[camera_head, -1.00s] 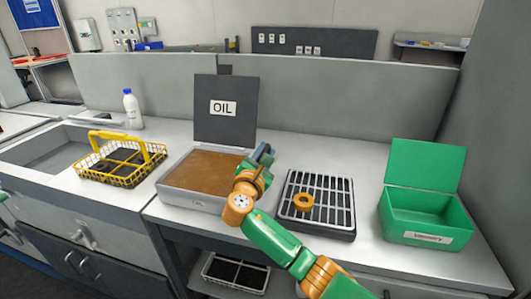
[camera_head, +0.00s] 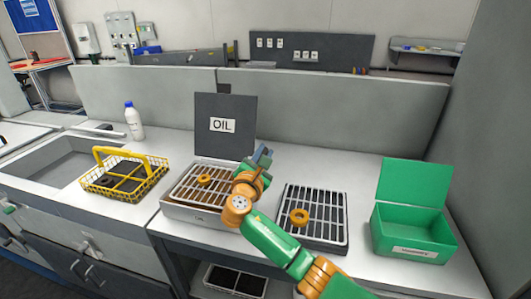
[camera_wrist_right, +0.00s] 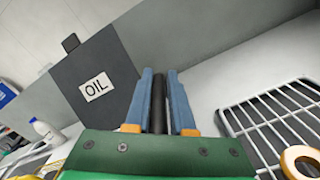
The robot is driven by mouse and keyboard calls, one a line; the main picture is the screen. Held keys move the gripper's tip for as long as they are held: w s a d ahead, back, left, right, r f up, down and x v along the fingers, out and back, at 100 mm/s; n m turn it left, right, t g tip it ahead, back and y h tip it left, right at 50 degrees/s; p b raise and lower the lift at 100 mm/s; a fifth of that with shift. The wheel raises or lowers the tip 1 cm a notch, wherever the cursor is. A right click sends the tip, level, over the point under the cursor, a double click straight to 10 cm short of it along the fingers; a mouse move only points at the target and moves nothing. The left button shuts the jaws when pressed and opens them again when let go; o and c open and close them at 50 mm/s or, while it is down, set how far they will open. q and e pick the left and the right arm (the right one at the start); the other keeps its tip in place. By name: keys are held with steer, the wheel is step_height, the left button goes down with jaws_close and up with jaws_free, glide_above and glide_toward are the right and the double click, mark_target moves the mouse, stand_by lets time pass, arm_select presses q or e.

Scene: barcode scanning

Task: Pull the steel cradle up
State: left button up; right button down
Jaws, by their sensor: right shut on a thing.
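The steel cradle (camera_head: 213,192), a barred rack, shows in the head view at the top of the oil bath (camera_head: 185,213), with an orange ring (camera_head: 204,180) on its bars. My right gripper (camera_head: 263,154) is at the right side of the bath. In the right wrist view its blue fingers (camera_wrist_right: 159,78) are shut on a dark upright bar (camera_wrist_right: 158,105), apparently the cradle's handle. The join between bar and cradle is hidden behind my gripper and arm. My left gripper is not in view.
The bath's dark lid (camera_head: 225,142), marked OIL, stands open behind. A second barred rack (camera_head: 325,208) with an orange ring (camera_head: 299,216) lies to the right, near an open green box (camera_head: 412,244). A yellow basket (camera_head: 122,187) and white bottle (camera_head: 134,124) stand left.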

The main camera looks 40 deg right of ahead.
steer(key=shift+r, duration=0.35)
steer(key=c, duration=0.8)
jaws_free()
steer(key=shift+w+a+b, duration=0.1)
steer(key=shift+a+b, duration=0.1)
steer(key=shift+b, duration=0.1)
steer(key=shift+c, duration=0.2)
steer(key=shift+o, duration=0.2)
steer(key=shift+w+a+f, duration=0.1)
steer(key=shift+w+a, duration=0.05)
steer(key=shift+a, duration=0.1)
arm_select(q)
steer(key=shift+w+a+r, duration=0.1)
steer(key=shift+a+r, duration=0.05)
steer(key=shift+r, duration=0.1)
arm_select(e)
steer(key=shift+d, duration=0.15)
steer(key=b+v, duration=0.1)
steer(key=v, duration=0.6)
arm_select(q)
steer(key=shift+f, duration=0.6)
